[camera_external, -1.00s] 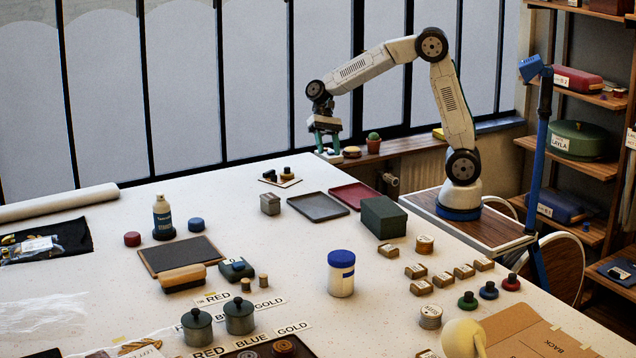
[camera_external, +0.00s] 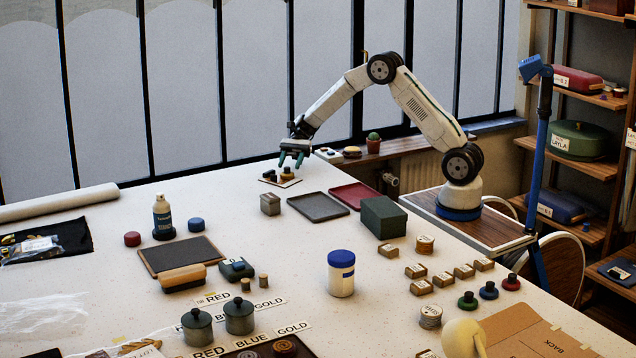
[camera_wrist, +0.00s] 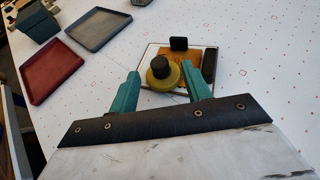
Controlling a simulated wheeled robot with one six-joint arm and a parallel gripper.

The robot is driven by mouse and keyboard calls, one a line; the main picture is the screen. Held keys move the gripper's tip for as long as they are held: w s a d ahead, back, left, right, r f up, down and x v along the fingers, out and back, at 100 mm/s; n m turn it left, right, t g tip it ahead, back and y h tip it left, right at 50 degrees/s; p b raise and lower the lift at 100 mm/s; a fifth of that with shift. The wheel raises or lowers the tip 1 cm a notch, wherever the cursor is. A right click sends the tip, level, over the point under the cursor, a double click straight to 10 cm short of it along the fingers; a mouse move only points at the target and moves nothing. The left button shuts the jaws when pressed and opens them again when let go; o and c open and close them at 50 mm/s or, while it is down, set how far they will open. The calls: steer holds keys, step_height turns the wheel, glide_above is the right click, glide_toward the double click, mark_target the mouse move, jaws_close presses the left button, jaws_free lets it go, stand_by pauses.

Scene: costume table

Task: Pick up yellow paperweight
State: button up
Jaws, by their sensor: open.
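The yellow paperweight (camera_wrist: 164,76), round with a dark knob on top, stands on a small framed card (camera_wrist: 205,60) in the wrist view. In the external view the paperweight (camera_external: 287,174) is a small spot at the table's far end, just under my gripper. My gripper (camera_external: 291,160) has green fingers and points down. In the wrist view my gripper (camera_wrist: 168,80) is open, with one finger on each side of the paperweight. Nothing is held. I cannot tell whether a finger touches it. A small black block (camera_wrist: 179,44) stands on the same card behind the paperweight.
A grey tray (camera_external: 318,207) and a red tray (camera_external: 355,196) lie to the right of the card. A small grey box (camera_external: 270,204) stands in front of it. A dark green box (camera_external: 384,218) is farther right.

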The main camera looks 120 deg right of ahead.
mark_target(287, 168)
steer(key=x, duration=0.4)
steer(key=shift+w+r, duration=0.1)
steer(key=shift+r, duration=0.05)
jaws_close()
